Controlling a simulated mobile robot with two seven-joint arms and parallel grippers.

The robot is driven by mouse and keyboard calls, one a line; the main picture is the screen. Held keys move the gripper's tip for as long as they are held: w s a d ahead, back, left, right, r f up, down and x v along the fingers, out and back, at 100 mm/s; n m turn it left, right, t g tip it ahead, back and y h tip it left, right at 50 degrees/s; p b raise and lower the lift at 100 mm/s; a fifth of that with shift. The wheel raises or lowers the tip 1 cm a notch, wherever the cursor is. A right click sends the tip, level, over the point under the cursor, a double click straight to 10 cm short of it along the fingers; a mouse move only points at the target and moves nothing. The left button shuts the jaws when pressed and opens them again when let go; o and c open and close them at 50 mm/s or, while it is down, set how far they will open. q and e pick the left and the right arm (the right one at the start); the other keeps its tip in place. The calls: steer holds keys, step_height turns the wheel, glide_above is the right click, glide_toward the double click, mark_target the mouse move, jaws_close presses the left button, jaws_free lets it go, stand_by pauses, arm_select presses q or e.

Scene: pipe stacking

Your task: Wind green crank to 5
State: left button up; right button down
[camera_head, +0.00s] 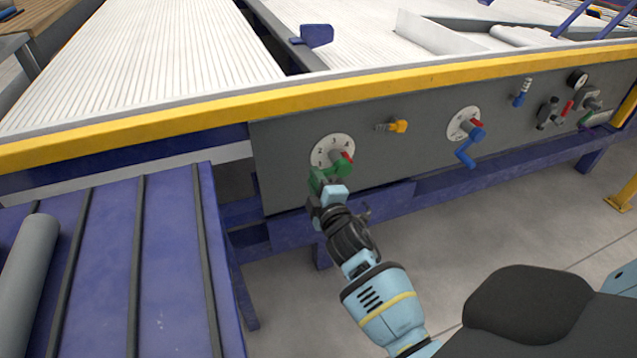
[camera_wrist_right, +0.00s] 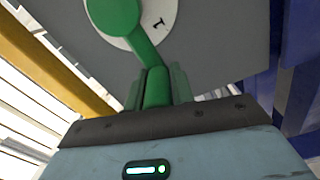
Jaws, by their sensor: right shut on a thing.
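The green crank (camera_head: 338,165) sits in front of a white numbered dial (camera_head: 322,152) on the grey panel. A red pointer shows at the dial's right side, and some of its numbers are hidden by the crank. My right gripper (camera_head: 322,180) is shut on the crank's handle, below the dial. In the right wrist view the green crank's arm (camera_wrist_right: 142,45) runs down from its hub to the handle (camera_wrist_right: 157,88) between my right gripper's fingers (camera_wrist_right: 158,88). The numeral 1 shows on the dial (camera_wrist_right: 160,20) there. My left gripper is not in view.
A second dial (camera_head: 457,124) with a blue crank (camera_head: 466,154) is to the right on the panel. A blue rack with a grey pipe (camera_head: 28,265) is at the lower left. The floor under the panel is open.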

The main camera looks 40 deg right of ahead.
steer(key=r+m+p, duration=0.2)
steer(key=m+p, duration=0.1)
steer(key=m, duration=0.1)
steer(key=shift+s+d+r, duration=0.1)
steer(key=shift+d+r, duration=0.15)
steer(key=shift+r, duration=0.15)
steer(key=shift+s+d+r+m+p, duration=0.1)
steer(key=shift+r+m+p, duration=0.15)
steer(key=shift+m, duration=0.2)
steer(key=shift+d+r+m+p, duration=0.15)
steer(key=shift+m+p, duration=0.15)
steer(key=shift+m, duration=0.15)
steer(key=shift+r+m, duration=0.1)
steer(key=shift+m, duration=0.3)
steer(key=shift+d, duration=0.1)
steer(key=c, duration=1.3)
jaws_free()
steer(key=shift+c, duration=0.2)
steer(key=shift+o, duration=0.4)
steer(key=shift+r, duration=0.1)
steer(key=shift+p, duration=0.3)
